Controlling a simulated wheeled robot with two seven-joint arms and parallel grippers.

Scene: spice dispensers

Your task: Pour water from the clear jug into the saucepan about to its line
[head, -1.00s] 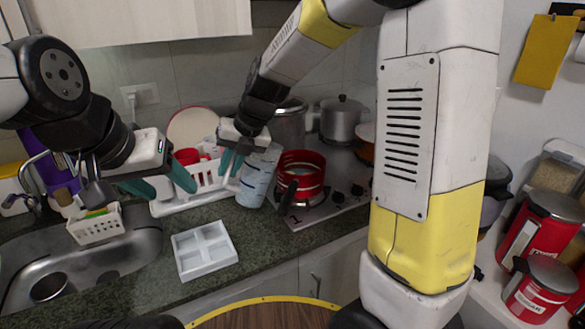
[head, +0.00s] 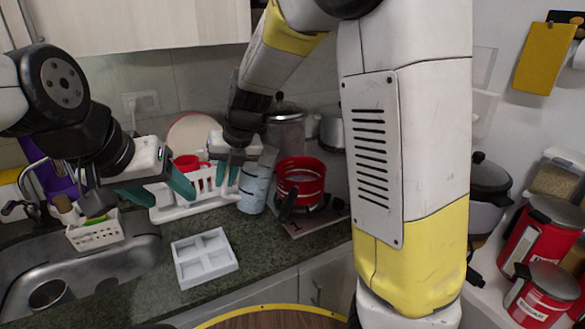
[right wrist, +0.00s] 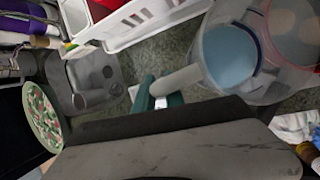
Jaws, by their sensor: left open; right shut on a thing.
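The clear jug (head: 254,188) stands at the counter's back, its top leaning slightly right in the head view. Bluish water shows inside it in the right wrist view (right wrist: 230,55). My right gripper (head: 229,172) is shut on the jug's handle at its left side; the teal fingers clasp the pale handle in the wrist view (right wrist: 160,98). I cannot tell whether the jug's base touches the counter. The red saucepan (head: 301,172) sits on the hob just right of the jug, its dark handle toward me. Its line cannot be made out. My left gripper (head: 160,193) is open and empty above the counter near the sink.
A white dish rack (head: 205,192) stands left of the jug. A white divided tray (head: 204,258) lies on the front counter. The sink (head: 95,268) with a white basket (head: 95,232) is at left. Grey pots (head: 285,130) stand behind the saucepan. My right arm hides the hob's right part.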

